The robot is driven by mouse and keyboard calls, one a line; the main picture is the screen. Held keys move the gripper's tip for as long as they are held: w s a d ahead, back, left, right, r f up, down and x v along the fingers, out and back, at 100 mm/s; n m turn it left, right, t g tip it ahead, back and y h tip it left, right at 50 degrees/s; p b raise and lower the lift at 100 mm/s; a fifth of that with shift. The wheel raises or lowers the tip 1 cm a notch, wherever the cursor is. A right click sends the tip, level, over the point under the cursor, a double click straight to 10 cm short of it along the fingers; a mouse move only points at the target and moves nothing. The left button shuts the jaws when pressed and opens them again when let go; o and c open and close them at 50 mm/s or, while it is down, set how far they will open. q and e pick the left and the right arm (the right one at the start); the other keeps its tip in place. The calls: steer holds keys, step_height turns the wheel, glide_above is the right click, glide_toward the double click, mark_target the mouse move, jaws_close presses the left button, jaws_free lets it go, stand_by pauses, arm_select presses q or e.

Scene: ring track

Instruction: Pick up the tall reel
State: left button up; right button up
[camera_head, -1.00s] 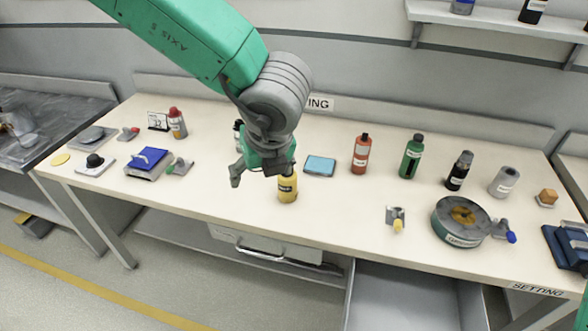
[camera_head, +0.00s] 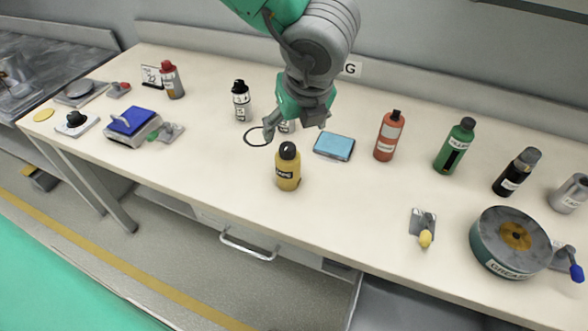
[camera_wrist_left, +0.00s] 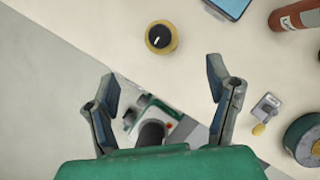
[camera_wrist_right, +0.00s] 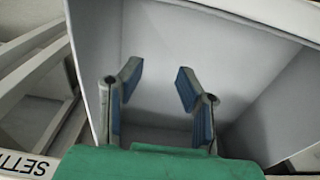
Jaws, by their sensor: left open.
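I cannot tell for sure which thing is the tall reel. A yellow bottle-like item with a black top (camera_head: 287,168) stands upright near the table's front edge; it also shows from above in the left wrist view (camera_wrist_left: 161,38). A wide grey-green drum with a yellow-brown centre (camera_head: 512,243) sits at the table's right. My left gripper (camera_head: 296,124) is open and empty above the table, behind the yellow item in the head view. In the left wrist view the yellow item lies beyond its fingertips, touching neither. My right gripper (camera_wrist_right: 159,74) is open and empty, at a white open drawer.
A black-topped bottle (camera_head: 241,101), a thin black ring (camera_head: 257,137) and a blue pad (camera_head: 334,147) lie near the left gripper. Red (camera_head: 389,136), green (camera_head: 455,146) and black (camera_head: 517,172) bottles stand to the right. A blue-topped block (camera_head: 133,126) is left. The open drawer (camera_wrist_right: 205,38) surrounds the right fingers.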

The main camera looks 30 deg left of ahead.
mark_target(290, 148)
arm_select(q)
steer(key=x, duration=0.6)
steer(key=b+x, duration=0.1)
steer(key=x, duration=0.2)
steer(key=shift+w+f, duration=0.2)
steer(key=shift+w, duration=0.15)
steer(key=shift+x, duration=2.6)
steer(key=shift+a+r, duration=0.1)
steer(key=shift+a, duration=0.05)
steer(key=c, duration=1.4)
